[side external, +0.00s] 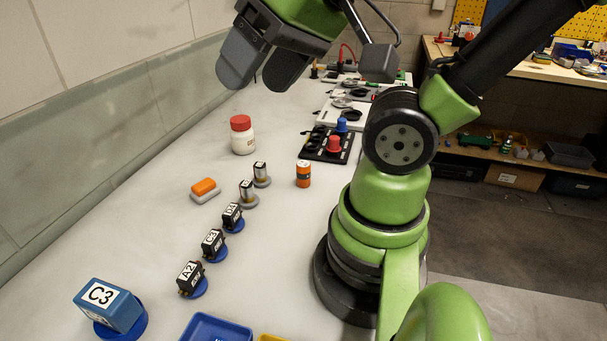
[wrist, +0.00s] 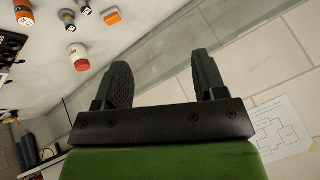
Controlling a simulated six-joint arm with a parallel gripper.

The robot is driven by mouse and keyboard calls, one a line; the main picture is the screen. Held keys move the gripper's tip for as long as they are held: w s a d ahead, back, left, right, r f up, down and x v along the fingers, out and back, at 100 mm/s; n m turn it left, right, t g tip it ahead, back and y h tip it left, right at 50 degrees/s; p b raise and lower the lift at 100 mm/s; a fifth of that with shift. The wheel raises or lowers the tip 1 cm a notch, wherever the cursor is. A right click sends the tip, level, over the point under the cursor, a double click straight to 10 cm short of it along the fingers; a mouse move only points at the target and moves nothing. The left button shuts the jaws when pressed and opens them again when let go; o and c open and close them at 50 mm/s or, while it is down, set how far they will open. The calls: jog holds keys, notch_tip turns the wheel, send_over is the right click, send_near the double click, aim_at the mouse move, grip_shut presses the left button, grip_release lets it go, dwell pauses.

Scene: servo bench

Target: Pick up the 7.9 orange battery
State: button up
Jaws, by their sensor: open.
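In the wrist view an orange cylinder (wrist: 24,13), seemingly this battery, shows at the upper left corner. My gripper (side external: 263,74) is high above the bench at the back left, well away from the battery. Its two dark fingers are spread with nothing between them, as the wrist view also shows (wrist: 162,68).
A white bottle with a red cap (side external: 242,136) stands below my gripper. Small metal cylinders (side external: 248,190), an orange-topped block (side external: 204,188), several labelled dark blocks (side external: 213,243) and a blue C3 block (side external: 108,305) stand left of the battery. A black board with knobs (side external: 326,150) lies behind it.

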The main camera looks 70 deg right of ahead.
jog(key=w+d+f+m+g+h, duration=0.2)
jog(key=w+d+f, duration=0.1)
jog(key=w+d, duration=0.25)
jog(key=m+g, duration=0.2)
jog(key=g, duration=0.3)
send_over(304, 164)
jog(key=f, duration=1.7)
jog(key=shift+w, duration=0.35)
notch_tip(304, 164, down, 4)
jog(key=shift+s+f, duration=0.15)
jog(key=shift+f, duration=0.05)
jog(key=shift+s+a+f, duration=0.1)
jog(key=shift+f, duration=1.35)
jog(key=shift+s+f, duration=0.1)
jog(key=shift+f, duration=1.35)
jog(key=c, duration=1)
jog(key=shift+c, duration=0.2)
jog(key=shift+r, duration=0.1)
